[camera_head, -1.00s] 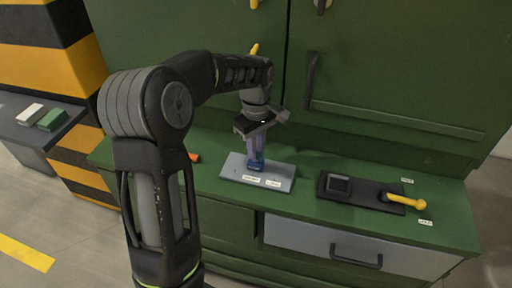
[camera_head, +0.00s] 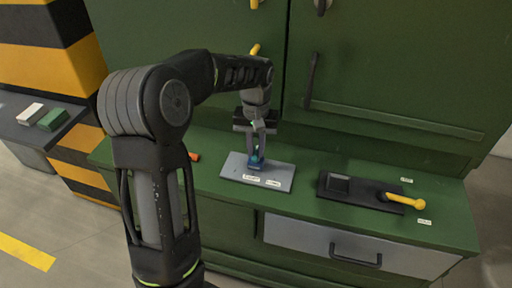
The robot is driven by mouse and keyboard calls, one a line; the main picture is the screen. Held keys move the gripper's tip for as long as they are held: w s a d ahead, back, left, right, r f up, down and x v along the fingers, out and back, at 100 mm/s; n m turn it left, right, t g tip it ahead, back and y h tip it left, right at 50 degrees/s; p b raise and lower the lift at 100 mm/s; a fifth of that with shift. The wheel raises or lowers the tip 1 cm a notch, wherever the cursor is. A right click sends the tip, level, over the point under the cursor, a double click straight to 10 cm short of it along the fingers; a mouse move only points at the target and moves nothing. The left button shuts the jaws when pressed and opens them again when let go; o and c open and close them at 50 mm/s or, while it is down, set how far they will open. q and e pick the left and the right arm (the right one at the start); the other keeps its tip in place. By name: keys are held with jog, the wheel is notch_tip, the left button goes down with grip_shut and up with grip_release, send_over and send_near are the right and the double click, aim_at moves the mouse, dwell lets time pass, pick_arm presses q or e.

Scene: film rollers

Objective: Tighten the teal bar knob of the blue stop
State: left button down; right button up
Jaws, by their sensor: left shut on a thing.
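The blue stop (camera_head: 255,164) stands on a light grey plate (camera_head: 232,172) on the green bench. Two small white labels lie along the plate's front edge. My left gripper (camera_head: 257,151) points down over the stop, its fingers shut at the top of it. The teal knob is mostly hidden between the fingers; only a little teal shows, so its exact turn cannot be read. My right gripper is not in view.
A black base with a yellow-handled lever (camera_head: 404,201) sits on the bench to the right. An orange object (camera_head: 194,157) lies left of the plate. Green cabinet doors (camera_head: 400,70) rise behind. Green and white blocks (camera_head: 53,119) lie on a side shelf at far left.

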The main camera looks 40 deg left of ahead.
aim_at(256, 152)
pick_arm(q)
jog(key=shift+m, duration=0.5)
jog(key=c, duration=1.4)
grip_release()
jog(key=shift+o, duration=0.2)
jog(key=shift+r, duration=3.9)
